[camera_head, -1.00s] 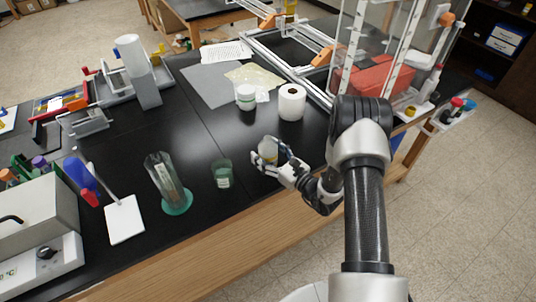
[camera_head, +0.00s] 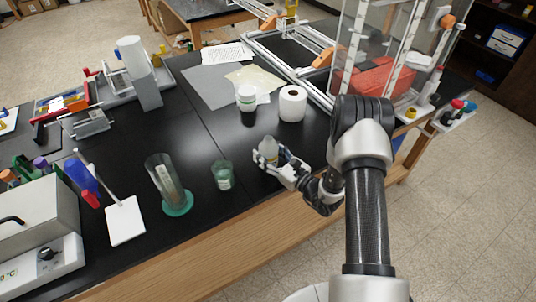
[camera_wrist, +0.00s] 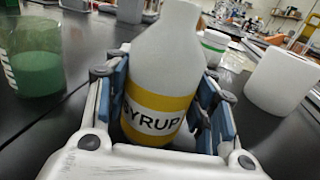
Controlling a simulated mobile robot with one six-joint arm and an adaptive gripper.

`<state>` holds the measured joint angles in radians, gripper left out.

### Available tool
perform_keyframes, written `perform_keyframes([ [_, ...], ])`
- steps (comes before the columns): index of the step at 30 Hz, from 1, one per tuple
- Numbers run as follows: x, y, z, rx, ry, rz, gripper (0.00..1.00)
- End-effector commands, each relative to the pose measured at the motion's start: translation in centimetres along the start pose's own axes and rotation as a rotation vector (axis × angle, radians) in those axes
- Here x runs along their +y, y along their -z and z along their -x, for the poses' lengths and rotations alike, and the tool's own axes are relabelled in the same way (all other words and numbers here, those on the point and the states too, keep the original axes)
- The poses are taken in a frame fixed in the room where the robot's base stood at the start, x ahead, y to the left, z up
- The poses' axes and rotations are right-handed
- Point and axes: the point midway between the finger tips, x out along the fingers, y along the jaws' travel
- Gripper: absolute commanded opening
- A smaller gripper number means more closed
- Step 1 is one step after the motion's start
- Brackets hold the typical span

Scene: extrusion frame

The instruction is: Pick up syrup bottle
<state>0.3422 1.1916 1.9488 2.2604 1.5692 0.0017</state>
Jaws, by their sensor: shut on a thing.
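The syrup bottle (camera_wrist: 165,75) is white with a yellow band and a label reading SYRUP. It stands between the blue-padded fingers of my gripper (camera_wrist: 165,112) in the wrist view, upright or nearly so. In the head view the bottle (camera_head: 268,148) is small and partly hidden by my gripper (camera_head: 275,164), which is shut on it from the front right. The bottle is at or just above the black bench top (camera_head: 240,205); I cannot tell whether its base touches.
A beaker of green liquid (camera_head: 222,175) is just left of the bottle. A tall cylinder on a green base (camera_head: 178,203) stands further left. The bench's front edge is close.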

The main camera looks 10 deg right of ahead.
Motion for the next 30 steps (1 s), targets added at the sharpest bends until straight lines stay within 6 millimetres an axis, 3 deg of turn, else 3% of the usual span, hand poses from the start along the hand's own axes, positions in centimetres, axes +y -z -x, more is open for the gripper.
perform_keyframes([
  [5,-0.1,-3.0,0.0,-0.004,0.000,0.004,0.23],
  [18,0.0,-15.2,0.0,-0.005,0.000,0.005,0.23],
  [24,0.0,-18.3,0.0,-0.003,0.000,0.004,0.23],
  [30,0.0,-19.4,0.0,-0.002,0.000,0.001,0.23],
])
